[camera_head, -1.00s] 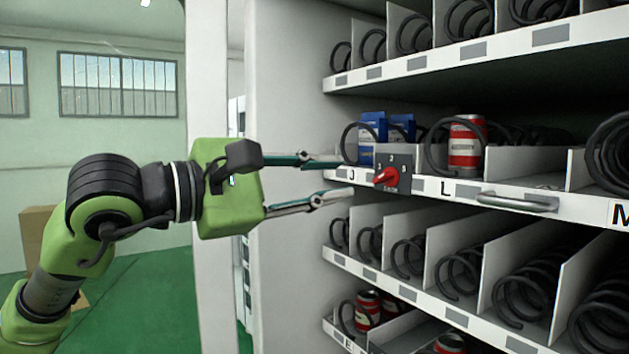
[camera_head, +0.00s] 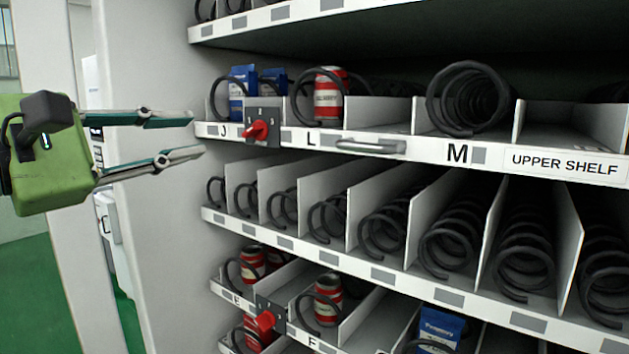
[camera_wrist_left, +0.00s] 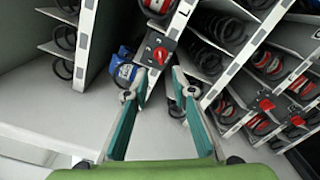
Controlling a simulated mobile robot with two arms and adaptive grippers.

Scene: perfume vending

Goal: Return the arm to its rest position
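My left gripper (camera_head: 198,136) is open and empty at the left of the head view. Its two fingers point right, toward the left edge of the vending shelves and apart from the red knob. The red knob (camera_head: 257,131) sits on a dark plate on the upper shelf's front, between the letters J and L. In the left wrist view the knob (camera_wrist_left: 159,55) lies ahead, just beyond the spread fingertips (camera_wrist_left: 155,95). My right gripper is in neither view.
The upper shelf front (camera_head: 422,148) has a metal handle (camera_head: 370,146). Blue packets (camera_head: 237,92) and a red can (camera_head: 328,97) stand in its spiral lanes. A lower shelf has another red knob (camera_head: 265,320), cans and a blue packet (camera_head: 440,328). Green floor (camera_head: 38,300) shows lower left.

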